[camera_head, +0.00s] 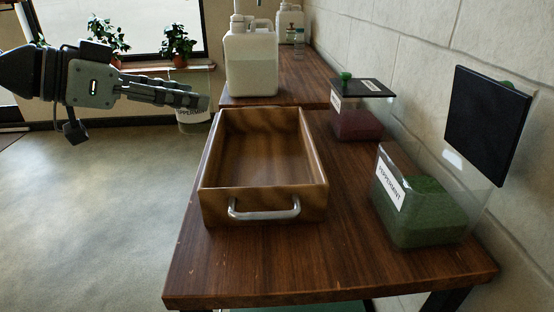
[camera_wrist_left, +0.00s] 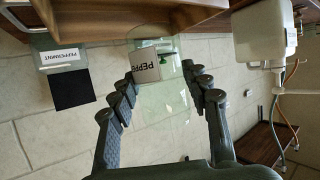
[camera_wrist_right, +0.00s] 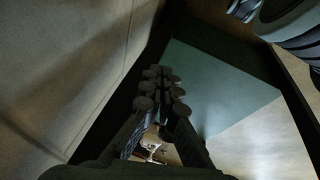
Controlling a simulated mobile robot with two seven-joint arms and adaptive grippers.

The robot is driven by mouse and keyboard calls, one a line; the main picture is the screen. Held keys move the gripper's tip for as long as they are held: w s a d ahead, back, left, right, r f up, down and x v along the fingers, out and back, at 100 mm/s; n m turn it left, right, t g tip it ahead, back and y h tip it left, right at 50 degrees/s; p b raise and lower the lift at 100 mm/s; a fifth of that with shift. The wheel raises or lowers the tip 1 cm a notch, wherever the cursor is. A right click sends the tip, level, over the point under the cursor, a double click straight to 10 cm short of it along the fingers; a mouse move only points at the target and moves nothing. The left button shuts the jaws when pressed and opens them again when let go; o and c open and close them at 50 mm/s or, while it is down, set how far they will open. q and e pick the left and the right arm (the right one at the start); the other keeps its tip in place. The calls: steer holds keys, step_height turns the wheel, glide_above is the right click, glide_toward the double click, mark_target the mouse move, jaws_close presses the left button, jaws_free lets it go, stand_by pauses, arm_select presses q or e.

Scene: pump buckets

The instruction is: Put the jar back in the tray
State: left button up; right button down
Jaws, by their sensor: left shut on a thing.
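The wooden tray (camera_head: 262,207) with a metal handle sits on the table and looks empty. My left gripper (camera_head: 203,101) is shut on a clear jar with a white label (camera_head: 194,116), just left of the tray's far left corner. The jar hangs partly hidden behind the fingers.
A green-filled peppermint container (camera_head: 420,222) with a raised dark lid (camera_head: 487,122) stands on the table's (camera_head: 255,268) right. A red-filled container (camera_head: 357,120) stands behind it. A large white pump jug (camera_head: 251,65) stands beyond the tray. Floor is open at left.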

arm_select(q)
steer(key=w+d+f, duration=0.1)
steer(key=d+f, duration=0.1)
steer(key=d, duration=0.1)
steer(key=w+d+f, duration=0.1)
steer(key=d+f, duration=0.2)
steer(key=d, duration=0.1)
steer(key=w+d+f, duration=0.2)
steer(key=d, duration=0.2)
steer(key=shift+f, duration=0.3)
step_height(320, 180, down, 3)
steer(key=shift+a+r+b, duration=0.1)
steer(key=shift+r+b, duration=0.1)
steer(key=shift+b, duration=0.15)
steer(key=shift+f, duration=0.35)
arm_select(e)
steer(key=shift+v, duration=0.95)
arm_select(q)
steer(key=shift+f, duration=0.1)
arm_select(e)
steer(key=shift+s+d, duration=0.1)
steer(key=shift+d, duration=0.1)
